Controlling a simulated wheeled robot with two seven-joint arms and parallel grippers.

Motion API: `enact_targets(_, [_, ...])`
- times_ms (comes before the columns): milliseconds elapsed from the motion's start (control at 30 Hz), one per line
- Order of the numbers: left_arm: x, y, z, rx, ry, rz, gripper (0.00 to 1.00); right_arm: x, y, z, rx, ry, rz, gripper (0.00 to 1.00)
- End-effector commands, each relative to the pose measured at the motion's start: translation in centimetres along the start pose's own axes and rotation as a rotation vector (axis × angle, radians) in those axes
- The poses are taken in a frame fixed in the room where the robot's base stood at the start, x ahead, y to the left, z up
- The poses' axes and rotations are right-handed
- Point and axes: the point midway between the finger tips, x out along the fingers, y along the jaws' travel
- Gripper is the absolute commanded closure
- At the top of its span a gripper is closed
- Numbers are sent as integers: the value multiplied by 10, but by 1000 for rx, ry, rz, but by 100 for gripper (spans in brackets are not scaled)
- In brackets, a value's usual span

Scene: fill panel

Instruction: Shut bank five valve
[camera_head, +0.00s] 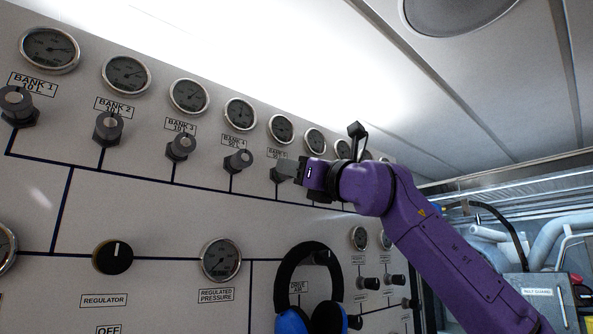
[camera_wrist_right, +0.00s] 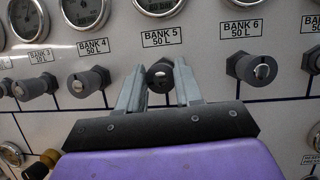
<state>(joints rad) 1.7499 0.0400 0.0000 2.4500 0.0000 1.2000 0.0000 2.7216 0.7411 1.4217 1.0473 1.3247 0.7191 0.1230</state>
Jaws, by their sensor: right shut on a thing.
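The bank five valve (camera_wrist_right: 160,76) is a dark grey knob below the "BANK 5 50 L" label (camera_wrist_right: 163,37) in the right wrist view. My right gripper (camera_wrist_right: 158,90) has one finger on each side of this knob and is shut on it. In the head view, the right gripper (camera_head: 293,170) reaches in from the right at the bank five valve (camera_head: 278,174), and its fingers partly cover the knob. My left gripper is not in either view.
The bank 4 valve (camera_wrist_right: 90,82) and bank 6 valve (camera_wrist_right: 256,68) stand close on either side. Gauges line the panel above. Headphones (camera_head: 290,270) hang lower down, near the regulated pressure gauge (camera_head: 221,259). Pipes (camera_head: 500,240) show at far right.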

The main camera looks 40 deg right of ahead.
Motion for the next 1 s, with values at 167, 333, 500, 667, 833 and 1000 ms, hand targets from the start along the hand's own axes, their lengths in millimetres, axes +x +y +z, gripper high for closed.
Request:
enact_targets(167, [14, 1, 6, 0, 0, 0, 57, -1, 1, -4, 104, -5, -46, 96])
enact_targets(333, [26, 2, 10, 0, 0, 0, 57, -1, 2, -4, 243, -12, -105, 96])
enact_targets(500, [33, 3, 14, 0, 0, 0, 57, 0, 2, -4, 392, -20, -169, 96])
enact_targets(667, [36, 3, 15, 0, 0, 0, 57, 0, 3, -2, 532, -28, -228, 96])
enact_targets(833, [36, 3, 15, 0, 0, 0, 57, 1, 3, -1, 682, -36, -291, 96])
enact_targets(1000, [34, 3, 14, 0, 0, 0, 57, 2, 4, 0, 830, -43, -353, 96])
